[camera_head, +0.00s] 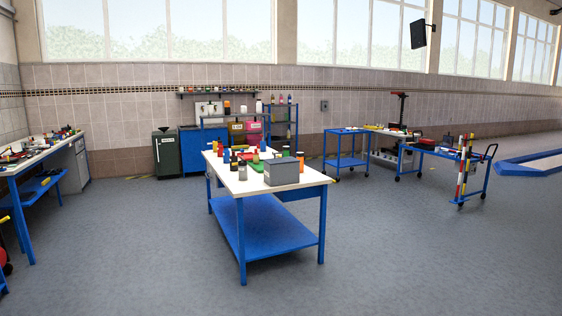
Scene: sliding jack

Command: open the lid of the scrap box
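A dark green bin (167,156) with a pale label stands on the floor by the back wall, left of a blue cabinet. Neither of my grippers is in view.
Bottles and small items crowd the workbench beside the grey box. Its blue lower shelf (262,232) is empty. A cluttered bench (22,160) stands at left, blue carts (346,162) at right. The grey floor (420,255) in front and to the right is clear.

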